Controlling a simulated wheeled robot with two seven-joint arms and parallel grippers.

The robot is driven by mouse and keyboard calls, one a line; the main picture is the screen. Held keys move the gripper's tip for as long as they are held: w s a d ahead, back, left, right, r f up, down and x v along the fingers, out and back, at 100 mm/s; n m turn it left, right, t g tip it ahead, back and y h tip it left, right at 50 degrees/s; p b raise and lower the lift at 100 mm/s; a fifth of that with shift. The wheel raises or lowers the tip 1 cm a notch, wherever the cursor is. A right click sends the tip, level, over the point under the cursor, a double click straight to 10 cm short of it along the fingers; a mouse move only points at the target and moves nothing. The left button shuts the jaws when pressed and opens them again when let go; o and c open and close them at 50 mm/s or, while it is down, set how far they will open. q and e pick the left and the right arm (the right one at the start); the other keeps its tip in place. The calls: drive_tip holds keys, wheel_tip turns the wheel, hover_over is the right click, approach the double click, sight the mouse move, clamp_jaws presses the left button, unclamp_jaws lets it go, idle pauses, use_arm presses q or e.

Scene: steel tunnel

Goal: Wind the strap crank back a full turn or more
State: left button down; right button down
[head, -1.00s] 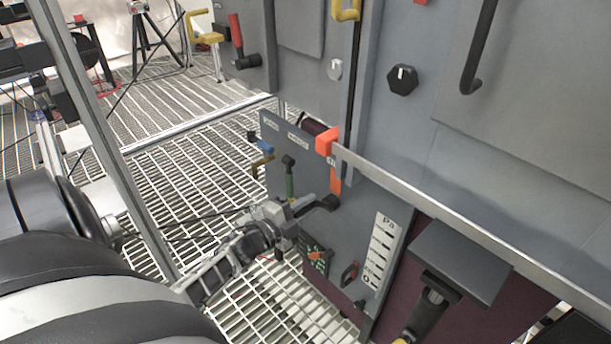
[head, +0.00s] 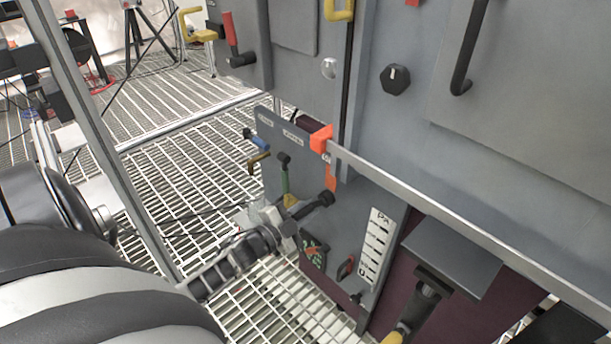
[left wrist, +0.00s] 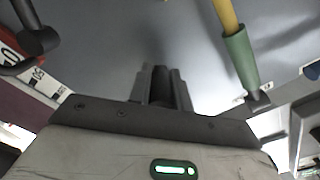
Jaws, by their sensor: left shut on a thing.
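The strap crank (head: 318,203) is a black arm with a round dark end on the grey side panel, just below the orange strap (head: 331,177). My left gripper (head: 286,222) reaches in from the left and is shut on the crank's outer end, low and left of the round dark end. In the left wrist view my left gripper (left wrist: 160,88) has its fingers close together around a dark piece; most of the crank is hidden there. My right gripper is not in view.
A green-sleeved lever (head: 285,177) stands close above my left gripper and also shows in the left wrist view (left wrist: 239,58). A dial plate (head: 313,250) and a red-and-black handle (head: 345,268) sit just below. A metal rail (head: 430,212) crosses at right. Open grating lies left.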

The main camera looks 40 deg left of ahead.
use_arm(q)
drive_tip(key=shift+s, duration=0.1)
drive_tip(key=c, duration=1.3)
unclamp_jaws()
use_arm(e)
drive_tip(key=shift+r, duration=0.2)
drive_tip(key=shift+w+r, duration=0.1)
use_arm(q)
drive_tip(key=shift+s, duration=0.3)
drive_tip(key=s+a+p, duration=0.1)
drive_tip(key=s+p, duration=0.1)
drive_tip(key=s, duration=1.3)
drive_tip(key=shift+s+a+p, duration=0.15)
drive_tip(key=shift+p, duration=0.25)
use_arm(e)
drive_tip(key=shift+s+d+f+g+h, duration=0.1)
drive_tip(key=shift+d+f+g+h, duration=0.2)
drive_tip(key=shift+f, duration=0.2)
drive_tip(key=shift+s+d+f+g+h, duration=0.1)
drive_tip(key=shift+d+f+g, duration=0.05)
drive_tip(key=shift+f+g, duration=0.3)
